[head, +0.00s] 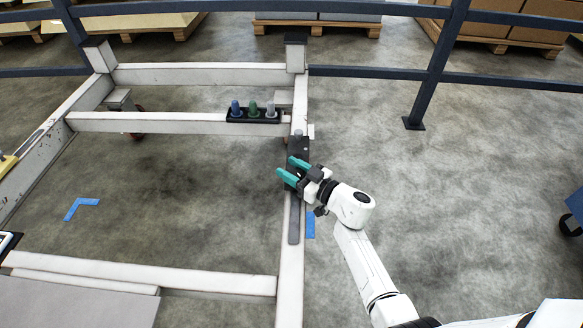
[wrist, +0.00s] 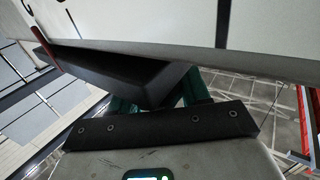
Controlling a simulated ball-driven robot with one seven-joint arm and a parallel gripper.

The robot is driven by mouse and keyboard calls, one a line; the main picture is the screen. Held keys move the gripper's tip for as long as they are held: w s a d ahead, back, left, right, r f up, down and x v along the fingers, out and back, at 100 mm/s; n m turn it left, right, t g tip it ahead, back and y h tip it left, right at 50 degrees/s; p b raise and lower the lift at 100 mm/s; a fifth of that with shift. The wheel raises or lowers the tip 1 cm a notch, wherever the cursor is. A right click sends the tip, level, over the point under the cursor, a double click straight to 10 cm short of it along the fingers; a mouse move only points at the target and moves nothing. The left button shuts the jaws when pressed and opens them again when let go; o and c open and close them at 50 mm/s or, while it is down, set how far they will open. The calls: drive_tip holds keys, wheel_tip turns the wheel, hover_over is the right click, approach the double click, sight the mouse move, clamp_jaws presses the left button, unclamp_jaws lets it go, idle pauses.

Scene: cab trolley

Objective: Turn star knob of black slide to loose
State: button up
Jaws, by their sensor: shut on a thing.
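The black slide (head: 300,148) sits on the right-hand rail of the pale trolley frame (head: 289,262). My gripper (head: 286,167) reaches over this rail from the right, with its teal fingers pointing left. In the wrist view a dark block of the black slide (wrist: 110,72) runs between the teal fingers (wrist: 158,98). The fingers are apart and shut on part of the slide. I cannot make out the star knob's shape or its turn; the fingers and the block hide the grasped spot.
A black holder (head: 239,118) with blue, green and grey pegs stands on the crossbar, left of my gripper. A long grey strip (head: 294,222) lies along the rail. Dark blue railings (head: 430,75) stand behind. The floor to the right is mostly clear.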

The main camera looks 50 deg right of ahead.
drive_tip(key=shift+r+n+y+p, duration=0.3)
drive_tip(key=shift+y+p, duration=0.1)
drive_tip(key=shift+p, duration=0.1)
drive_tip(key=shift+f+n+y+p, duration=0.15)
drive_tip(key=shift+n+y+p, duration=0.4)
drive_tip(key=shift+y, duration=0.45)
drive_tip(key=shift+a+f+n+g+y+b, duration=0.15)
drive_tip(key=shift+n+g+y, duration=0.25)
drive_tip(key=shift+n+y, duration=0.45)
drive_tip(key=shift+a+n+g+y+b, duration=0.2)
drive_tip(key=shift+n+g+y, duration=0.25)
drive_tip(key=shift+y, duration=0.6)
drive_tip(key=o, duration=1)
drive_tip(key=shift+s, duration=0.1)
drive_tip(key=shift+c, duration=0.2)
drive_tip(key=p+v, duration=0.2)
drive_tip(key=v, duration=0.8)
drive_tip(key=shift+s, duration=0.35)
